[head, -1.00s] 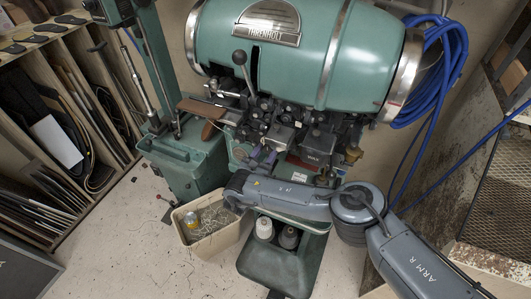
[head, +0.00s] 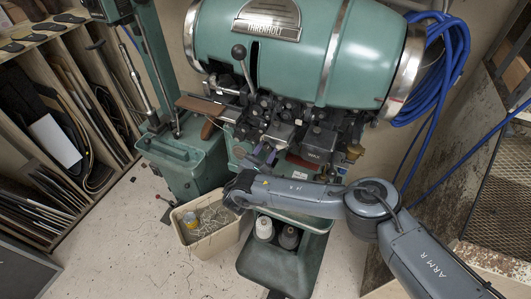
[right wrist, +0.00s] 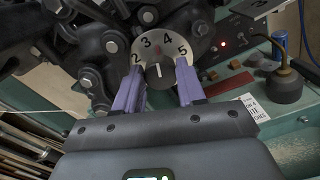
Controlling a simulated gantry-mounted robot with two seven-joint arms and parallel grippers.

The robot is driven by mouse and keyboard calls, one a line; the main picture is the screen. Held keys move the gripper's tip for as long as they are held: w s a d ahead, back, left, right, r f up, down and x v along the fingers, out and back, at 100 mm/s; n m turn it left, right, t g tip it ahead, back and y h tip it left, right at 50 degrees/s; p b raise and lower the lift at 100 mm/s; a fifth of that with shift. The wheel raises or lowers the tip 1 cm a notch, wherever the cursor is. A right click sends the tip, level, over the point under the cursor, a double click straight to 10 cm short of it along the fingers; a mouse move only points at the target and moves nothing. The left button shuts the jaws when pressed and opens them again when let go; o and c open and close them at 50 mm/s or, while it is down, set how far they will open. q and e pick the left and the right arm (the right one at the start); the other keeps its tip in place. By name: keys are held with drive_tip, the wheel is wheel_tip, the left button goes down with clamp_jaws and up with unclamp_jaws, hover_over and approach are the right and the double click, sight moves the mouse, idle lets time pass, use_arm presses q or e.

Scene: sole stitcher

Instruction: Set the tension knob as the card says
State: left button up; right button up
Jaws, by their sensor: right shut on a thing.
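The tension knob (right wrist: 160,76) is dark, with a white pointer line that stands nearly upright in the right wrist view. It sits on a pale round dial (right wrist: 157,47) with the numbers 2, 3, 4 and 5 showing; the line points between 3 and 4. My right gripper (right wrist: 159,82) has its purple fingers on either side of the knob and is shut on it. The purple fingers also show small in the head view (head: 264,154). A white card (right wrist: 253,106) lies right of the gripper, its print partly cut off and not clearly readable. My left gripper is not in view.
The green stitcher (head: 290,50) stands behind, with dark linkages around the dial. A control box with a red light (right wrist: 229,41) and a dark oiler (right wrist: 286,84) are to the right. A bin (head: 218,238) and thread spools (head: 264,229) are below.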

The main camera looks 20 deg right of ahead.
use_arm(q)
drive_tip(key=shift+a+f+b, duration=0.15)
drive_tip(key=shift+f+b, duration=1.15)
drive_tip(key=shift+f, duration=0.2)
use_arm(e)
drive_tip(key=shift+f+m, duration=0.15)
drive_tip(key=shift+m, duration=2.15)
drive_tip(key=o, duration=1)
drive_tip(key=shift+o, duration=0.2)
